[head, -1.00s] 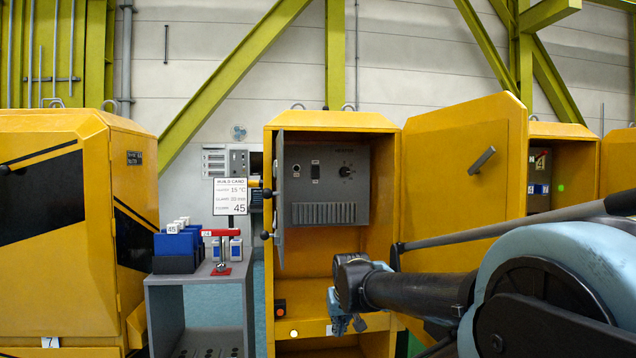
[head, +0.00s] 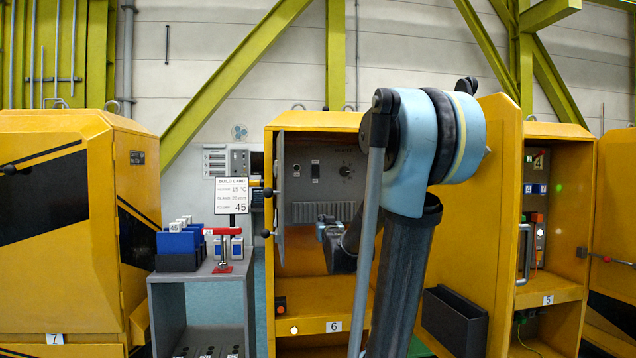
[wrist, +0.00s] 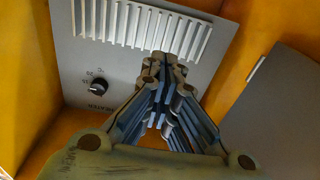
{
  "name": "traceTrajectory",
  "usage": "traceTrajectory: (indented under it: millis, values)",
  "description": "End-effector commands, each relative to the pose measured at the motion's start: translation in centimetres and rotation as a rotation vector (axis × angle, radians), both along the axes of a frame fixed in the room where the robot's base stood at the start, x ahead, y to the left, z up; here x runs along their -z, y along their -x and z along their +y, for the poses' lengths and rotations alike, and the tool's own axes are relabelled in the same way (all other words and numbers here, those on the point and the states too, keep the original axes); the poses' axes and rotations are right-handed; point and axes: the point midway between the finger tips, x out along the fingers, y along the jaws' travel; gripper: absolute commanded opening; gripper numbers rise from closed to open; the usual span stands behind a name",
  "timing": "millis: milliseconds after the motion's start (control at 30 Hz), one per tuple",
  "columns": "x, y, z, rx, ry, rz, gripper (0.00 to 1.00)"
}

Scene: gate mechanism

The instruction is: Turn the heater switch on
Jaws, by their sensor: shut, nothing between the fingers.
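The grey heater panel (head: 327,180) is set in the open yellow cabinet. Near its top are a small dark switch (head: 315,171) and a black knob (head: 345,171), with a row of vent fins below. The wrist view shows the panel upside down, with the knob (wrist: 98,87) by the label; the switch cannot be made out there. My gripper (head: 322,231) is inside the cabinet, in front of the lower fins. In the wrist view my gripper (wrist: 163,62) is shut and empty, its tips over the fin ends. I cannot tell whether it touches the panel.
A grey inner door (head: 281,205) stands open at the left of the cabinet opening. The yellow cabinet door (head: 500,200) is open on the right, behind my arm. A grey cart (head: 205,277) with blue bins and a red-handled tool stands left.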

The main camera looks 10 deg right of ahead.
Motion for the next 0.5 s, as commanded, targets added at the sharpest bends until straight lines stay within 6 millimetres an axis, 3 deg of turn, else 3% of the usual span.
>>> traceTrajectory:
  millis: [200,500]
  values:
    - [-4.7,-2.9,-0.1,0.002,-0.011,-0.234,0.0]
    - [-9.0,-4.3,-0.1,-0.002,-0.012,-0.501,0.0]
